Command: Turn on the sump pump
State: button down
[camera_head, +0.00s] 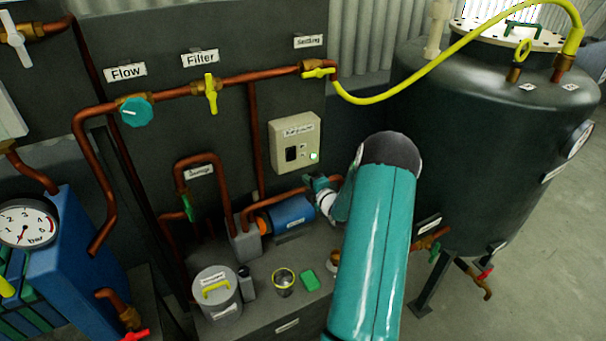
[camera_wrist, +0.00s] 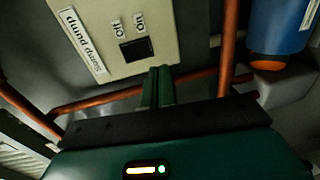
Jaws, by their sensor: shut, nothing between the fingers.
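The sump pump switch box (camera_head: 296,142) is a beige box on the dark panel, with a black rocker switch (camera_head: 291,154) and a green lamp (camera_head: 314,156) that looks lit. In the wrist view the box (camera_wrist: 120,28) appears upside down with a "Sump pump" label, and the black switch (camera_wrist: 135,50) sits beside "on" and "off" marks. My gripper (camera_wrist: 160,88) is shut and empty, its fingertips just short of the switch in that picture; I cannot tell whether they touch the box. In the head view my gripper (camera_head: 318,183) is just below the box. The rocker's tilt is unclear.
Copper pipes (camera_head: 255,130) run beside the box. A blue motor (camera_head: 290,213) lies below it. A large dark tank (camera_head: 480,150) stands to the right.

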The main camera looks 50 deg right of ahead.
jog(key=shift+f+v, duration=0.25)
jog(key=shift+v, duration=0.7)
jog(key=shift+f+v, duration=0.2)
jog(key=shift+v, duration=0.8)
jog(key=shift+s, duration=0.15)
jog(key=w+a+r+m+g, duration=0.3)
jog(key=w+a+r, duration=0.3)
jog(key=a+r, duration=0.4)
jog(key=s+a+r+m+g, duration=0.2)
jog(key=a+r+m, duration=0.2)
jog(key=a+r, duration=0.65)
jog(key=s+a+r+m+g+y, duration=0.2)
jog(key=s+a+m, duration=0.1)
jog(key=s+a, duration=0.9)
jog(key=s+a+r+m+g+y, duration=0.2)
jog(key=s+a+r+m+g, duration=0.1)
jog(key=s+a, duration=0.9)
jog(key=shift+s+a+m+y, duration=0.3)
jog(key=shift+a+m+y, duration=0.1)
jog(key=shift+a+m, duration=0.45)
